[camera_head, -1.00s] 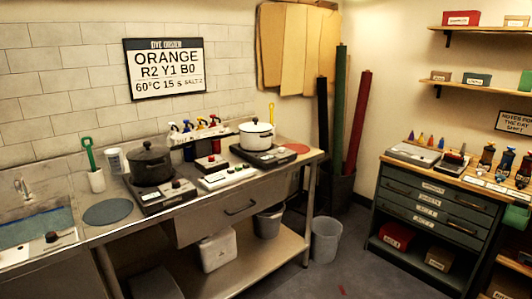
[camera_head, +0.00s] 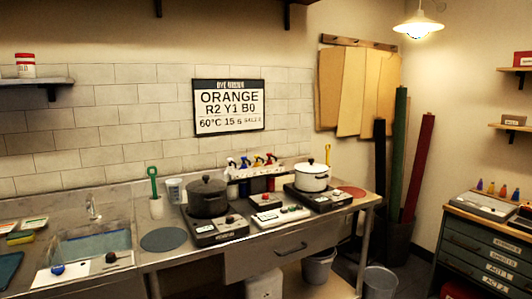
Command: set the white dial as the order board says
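The order board (camera_head: 229,107) hangs on the tiled wall and reads ORANGE, R2 Y1 B0, 60°C, 15 s; the last salt figure is too small to read surely. A white pot (camera_head: 312,177) stands on the right dark hot plate (camera_head: 318,202). A dark lidded pot (camera_head: 207,196) stands on the left hot plate (camera_head: 218,231), which has small controls on its front. Between them lies a white control panel (camera_head: 280,216) with small knobs or buttons. I cannot tell which control is the white dial, nor its setting. Neither gripper is in view.
Several coloured bottles (camera_head: 257,167) stand behind the hot plates on the metal counter (camera_head: 150,262). A round grey mat (camera_head: 163,240) lies left of the left hot plate. The sink (camera_head: 92,246) is further left. A drawer cabinet (camera_head: 480,250) stands at right.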

